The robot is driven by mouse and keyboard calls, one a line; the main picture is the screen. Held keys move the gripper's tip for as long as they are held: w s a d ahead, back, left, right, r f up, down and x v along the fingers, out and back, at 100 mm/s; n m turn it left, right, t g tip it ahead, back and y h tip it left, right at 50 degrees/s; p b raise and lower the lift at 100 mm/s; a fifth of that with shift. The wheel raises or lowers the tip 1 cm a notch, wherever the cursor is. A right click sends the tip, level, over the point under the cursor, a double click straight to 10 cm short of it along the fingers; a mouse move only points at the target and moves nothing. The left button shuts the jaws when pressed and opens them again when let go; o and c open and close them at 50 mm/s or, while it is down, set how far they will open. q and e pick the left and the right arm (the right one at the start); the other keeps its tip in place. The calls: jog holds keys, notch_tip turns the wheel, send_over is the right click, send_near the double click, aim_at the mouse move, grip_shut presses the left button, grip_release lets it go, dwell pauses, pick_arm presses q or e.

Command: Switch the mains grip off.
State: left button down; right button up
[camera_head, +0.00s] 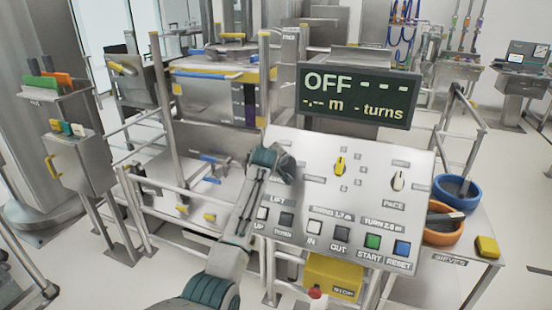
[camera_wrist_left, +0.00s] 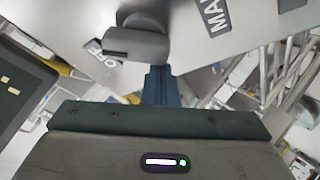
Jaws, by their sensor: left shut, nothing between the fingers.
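The mains grip (camera_wrist_left: 140,42) is a dark grey round knob with a bar-shaped handle, at the top of the left wrist view. Its handle points left, with its end by a label reading OFF (camera_wrist_left: 106,58). A label beginning MA (camera_wrist_left: 215,14) is on the panel to the right. My left gripper (camera_wrist_left: 157,72) is shut and empty, its tips right by the grip; I cannot tell if they touch. In the head view my left gripper (camera_head: 287,166) is at the upper left of the control panel (camera_head: 310,152) and hides the grip. My right gripper is not in view.
The display (camera_head: 358,96) above the panel reads OFF with dashes. The panel carries a yellow knob (camera_head: 340,166), a white knob (camera_head: 398,181) and a row of buttons (camera_head: 343,235). A yellow stop box (camera_head: 333,277) is below; blue and orange sieves (camera_head: 457,192) stand right.

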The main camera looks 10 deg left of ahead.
pick_arm(q)
jog(key=shift+s+d+n+g, duration=0.25)
jog(key=shift+d+n+g, duration=0.1)
jog(key=shift+n, duration=0.65)
jog(key=shift+s+d+n+b, duration=0.1)
jog(key=shift+n+b, duration=0.2)
jog(key=shift+n, duration=0.2)
jog(key=shift+s+a+f+n+g+y, duration=0.15)
jog(key=shift+n+g+y, duration=0.25)
jog(key=shift+n, duration=0.4)
jog(key=shift+f+n+b, duration=0.2)
jog(key=shift+n+b, duration=0.1)
jog(key=shift+n, duration=0.4)
jog(key=shift+r, duration=0.1)
jog(key=shift+r+p, duration=0.7)
jog(key=shift+r, duration=0.1)
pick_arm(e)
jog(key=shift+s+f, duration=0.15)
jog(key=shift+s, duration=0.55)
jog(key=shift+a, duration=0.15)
